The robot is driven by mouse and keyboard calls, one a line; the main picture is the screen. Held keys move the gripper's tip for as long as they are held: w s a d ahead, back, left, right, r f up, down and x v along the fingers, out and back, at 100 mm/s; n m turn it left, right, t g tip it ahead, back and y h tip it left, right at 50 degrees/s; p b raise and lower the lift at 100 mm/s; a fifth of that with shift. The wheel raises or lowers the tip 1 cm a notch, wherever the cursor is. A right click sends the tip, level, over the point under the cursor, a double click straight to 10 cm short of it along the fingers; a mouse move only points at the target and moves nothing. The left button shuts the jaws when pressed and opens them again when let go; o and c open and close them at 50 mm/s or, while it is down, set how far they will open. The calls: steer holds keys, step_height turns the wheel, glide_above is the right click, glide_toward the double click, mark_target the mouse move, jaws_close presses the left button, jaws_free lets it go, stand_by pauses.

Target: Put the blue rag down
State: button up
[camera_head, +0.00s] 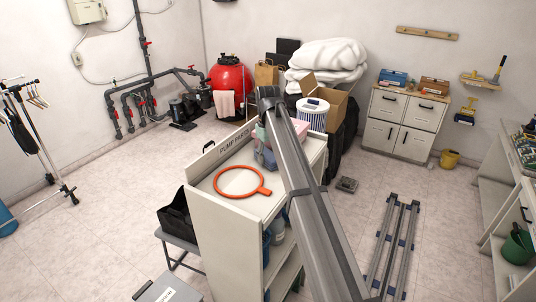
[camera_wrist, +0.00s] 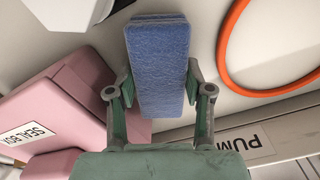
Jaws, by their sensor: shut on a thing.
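The blue rag (camera_wrist: 160,60) is a folded, textured blue block in the wrist view. My gripper (camera_wrist: 160,80) is shut on it, with one finger on each side. The rag is over the pale top of the shelf unit (camera_head: 208,186). I cannot tell whether its underside touches that top.
A pink seal box (camera_wrist: 60,110) lies left of the rag in the wrist view. An orange ring (camera_wrist: 228,55) with a handle lies to the right; it also shows in the head view (camera_head: 218,183). A white object (camera_wrist: 72,12) is at the wrist view's top left.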

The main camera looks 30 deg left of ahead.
mark_target(268, 154)
steer(key=shift+f, duration=0.15)
steer(key=o, duration=0.7)
steer(key=shift+c, duration=0.2)
step_height(268, 154, up, 11)
steer(key=b, duration=0.4)
steer(key=shift+o, duration=0.3)
steer(key=shift+r, duration=0.65)
